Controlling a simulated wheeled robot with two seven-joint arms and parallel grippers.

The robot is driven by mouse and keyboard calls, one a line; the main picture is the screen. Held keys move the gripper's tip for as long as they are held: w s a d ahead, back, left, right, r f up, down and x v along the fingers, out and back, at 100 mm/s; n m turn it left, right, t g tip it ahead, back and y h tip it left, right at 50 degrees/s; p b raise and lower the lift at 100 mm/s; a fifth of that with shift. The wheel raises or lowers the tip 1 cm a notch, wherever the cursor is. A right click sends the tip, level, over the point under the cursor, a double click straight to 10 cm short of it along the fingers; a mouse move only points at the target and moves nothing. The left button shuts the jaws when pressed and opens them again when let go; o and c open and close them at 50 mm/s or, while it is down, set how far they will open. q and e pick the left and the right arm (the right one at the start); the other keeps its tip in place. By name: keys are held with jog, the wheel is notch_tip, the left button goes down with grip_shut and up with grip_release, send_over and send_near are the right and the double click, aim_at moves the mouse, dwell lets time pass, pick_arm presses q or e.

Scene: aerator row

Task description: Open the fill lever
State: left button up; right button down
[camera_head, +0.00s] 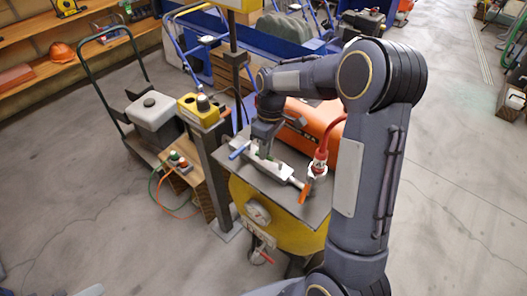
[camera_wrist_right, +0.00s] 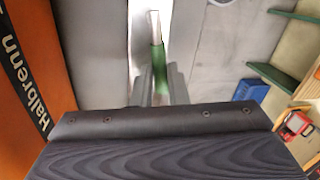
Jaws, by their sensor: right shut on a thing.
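A grey manifold (camera_head: 282,174) lies on the dark top of a yellow machine and carries several coloured levers. A blue lever (camera_head: 239,149) is at its left end and shows as a blue block in the wrist view (camera_wrist_right: 251,92). An orange lever (camera_head: 304,193) hangs at its right end. My right gripper (camera_head: 264,150) is over the middle of the manifold, pointing down. Its jaws are shut on a green lever (camera_wrist_right: 158,60), which is mostly hidden in the head view. I cannot tell which lever is the fill lever. My left gripper is not in view.
An orange tank (camera_head: 312,125) with lettering stands behind the manifold. A red hose fitting (camera_head: 319,160) rises at its right. A yellow control box (camera_head: 200,110) on a post stands to the left. A gauge (camera_head: 258,213) is on the machine's front. Open floor lies left and front.

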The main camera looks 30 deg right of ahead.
jog(key=shift+w+d+m, duration=0.25)
jog(key=shift+d+m, duration=0.2)
jog(key=shift+m, duration=0.55)
jog(key=c, duration=1.4)
grip_release()
jog(key=shift+d, duration=0.1)
notch_tip(320, 180, up, 8)
jog(key=d, duration=0.1)
jog(key=shift+w+d+f+b, duration=0.15)
jog(key=shift+w+d+b, duration=0.05)
jog(key=shift+w+b, duration=0.1)
jog(key=shift+s, duration=0.1)
